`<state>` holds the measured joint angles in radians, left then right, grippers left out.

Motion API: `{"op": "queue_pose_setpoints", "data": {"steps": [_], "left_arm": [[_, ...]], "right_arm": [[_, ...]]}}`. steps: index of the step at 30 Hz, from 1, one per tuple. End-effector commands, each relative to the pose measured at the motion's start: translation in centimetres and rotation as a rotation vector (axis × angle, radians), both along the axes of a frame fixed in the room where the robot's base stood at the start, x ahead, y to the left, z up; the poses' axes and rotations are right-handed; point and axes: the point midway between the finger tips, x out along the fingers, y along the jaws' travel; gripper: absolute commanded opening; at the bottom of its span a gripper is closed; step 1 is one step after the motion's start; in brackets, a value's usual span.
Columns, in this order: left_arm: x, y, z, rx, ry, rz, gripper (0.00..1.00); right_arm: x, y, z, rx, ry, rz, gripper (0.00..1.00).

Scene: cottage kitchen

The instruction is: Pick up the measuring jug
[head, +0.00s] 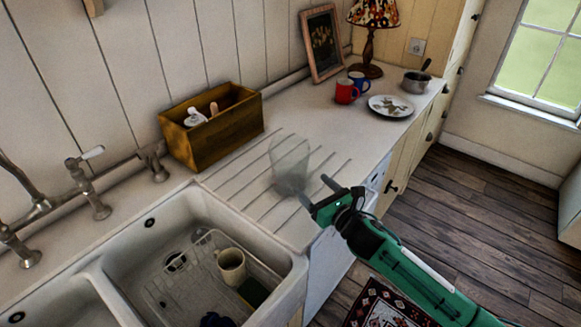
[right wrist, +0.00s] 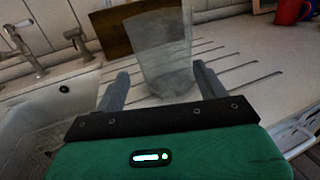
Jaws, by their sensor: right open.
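The measuring jug (head: 289,164) is clear and see-through. It stands upright on the grooved drainboard to the right of the sink. In the right wrist view the jug (right wrist: 166,60) is straight ahead, with its lower part showing between the two fingers. My right gripper (head: 320,192) is open and low, at the near right side of the jug, with its fingers pointing at it. The right gripper (right wrist: 160,88) shows a finger on each side of the jug; I cannot tell whether either touches it. My left gripper is not in view.
A wooden box (head: 212,128) with utensils stands behind the drainboard. A red mug (head: 346,91), a plate (head: 391,106), a saucepan (head: 416,82) and a lamp (head: 372,40) stand farther along the counter.

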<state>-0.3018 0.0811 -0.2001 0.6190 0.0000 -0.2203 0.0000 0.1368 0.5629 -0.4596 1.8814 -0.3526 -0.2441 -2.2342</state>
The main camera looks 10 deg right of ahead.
Motion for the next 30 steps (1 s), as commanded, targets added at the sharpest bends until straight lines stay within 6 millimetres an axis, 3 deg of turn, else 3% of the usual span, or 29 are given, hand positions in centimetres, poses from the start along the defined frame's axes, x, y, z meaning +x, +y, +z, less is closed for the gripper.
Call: {"op": "queue_pose_setpoints", "data": {"steps": [15, 24, 30], "left_arm": [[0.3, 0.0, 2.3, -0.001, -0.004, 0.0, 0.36], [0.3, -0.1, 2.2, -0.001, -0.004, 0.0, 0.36], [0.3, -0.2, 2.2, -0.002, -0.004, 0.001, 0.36]], "right_arm": [[4.9, 1.6, 0.0, 0.003, 0.001, 0.0, 0.73], [5.2, 1.7, -0.2, 0.001, 0.001, 0.0, 0.73], [5.2, 1.7, -0.2, 0.001, 0.001, 0.0, 0.34]]}}
